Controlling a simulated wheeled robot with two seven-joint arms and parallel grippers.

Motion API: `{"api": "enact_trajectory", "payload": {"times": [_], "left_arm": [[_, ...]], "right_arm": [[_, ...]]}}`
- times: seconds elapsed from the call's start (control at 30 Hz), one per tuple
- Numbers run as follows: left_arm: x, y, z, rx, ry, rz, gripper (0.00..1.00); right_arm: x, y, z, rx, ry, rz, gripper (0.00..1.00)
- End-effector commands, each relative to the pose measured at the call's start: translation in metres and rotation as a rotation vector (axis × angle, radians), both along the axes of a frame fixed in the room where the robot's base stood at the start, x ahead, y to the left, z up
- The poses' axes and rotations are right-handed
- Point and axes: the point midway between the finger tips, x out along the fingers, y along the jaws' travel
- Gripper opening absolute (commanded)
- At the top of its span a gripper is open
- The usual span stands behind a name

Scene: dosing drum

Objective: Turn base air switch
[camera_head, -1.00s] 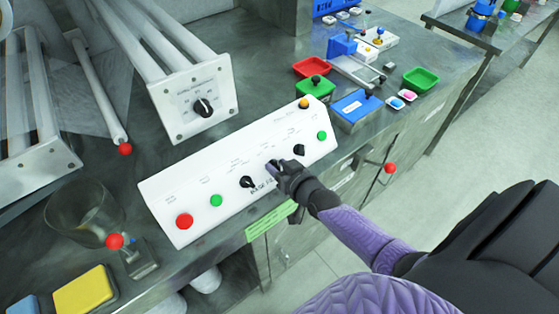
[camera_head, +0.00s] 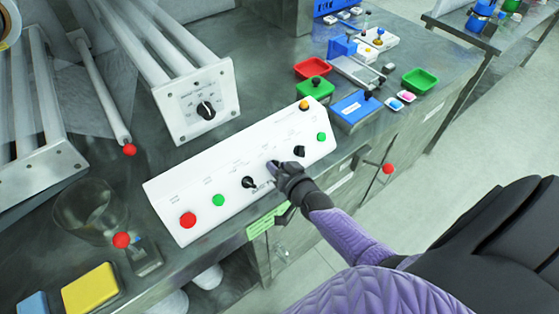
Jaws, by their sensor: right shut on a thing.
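A white sloped control panel (camera_head: 235,185) stands on the bench. The left knob (camera_head: 249,182) and the right knob (camera_head: 299,151) are uncovered. My right gripper (camera_head: 277,168) is at the panel between these two knobs, shut on a middle knob that it mostly hides. The panel's labels are too small to read, so I cannot tell which is the base air switch. My left gripper is not in view.
A white plate with a black knob (camera_head: 206,110) stands behind the panel. A glass beaker (camera_head: 85,212), a red ball-topped lever (camera_head: 121,240) and a yellow block (camera_head: 91,290) are at left. Red (camera_head: 311,67) and green (camera_head: 420,81) trays lie at right. Another red ball (camera_head: 388,168) is at the bench front.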

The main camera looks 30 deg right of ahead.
Motion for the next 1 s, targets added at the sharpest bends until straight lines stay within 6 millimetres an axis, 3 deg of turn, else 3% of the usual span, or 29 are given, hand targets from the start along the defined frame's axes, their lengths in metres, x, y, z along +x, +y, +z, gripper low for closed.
{"api": "enact_trajectory", "payload": {"times": [0.13,0.17,0.2,0.47,0.57,0.8,1.0], "left_arm": [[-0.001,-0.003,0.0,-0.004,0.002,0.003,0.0],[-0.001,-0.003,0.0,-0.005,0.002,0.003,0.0],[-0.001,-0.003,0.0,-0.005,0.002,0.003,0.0],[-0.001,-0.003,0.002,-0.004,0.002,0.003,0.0],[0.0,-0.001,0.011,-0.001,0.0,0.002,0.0],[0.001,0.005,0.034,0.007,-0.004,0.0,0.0],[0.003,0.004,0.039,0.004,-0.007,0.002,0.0]], "right_arm": [[0.0,0.0,0.0,0.001,0.0,0.0,0.0],[0.0,0.0,0.0,0.001,0.0,0.0,0.5],[0.0,0.0,0.0,0.001,0.0,0.0,0.51],[-0.003,0.0,0.002,0.0,0.001,0.0,0.51],[-0.016,0.001,0.008,0.0,0.001,0.0,0.51],[-0.069,0.005,0.029,0.0,0.003,0.0,0.51],[-0.092,0.007,0.035,0.0,0.001,0.0,0.51]]}}
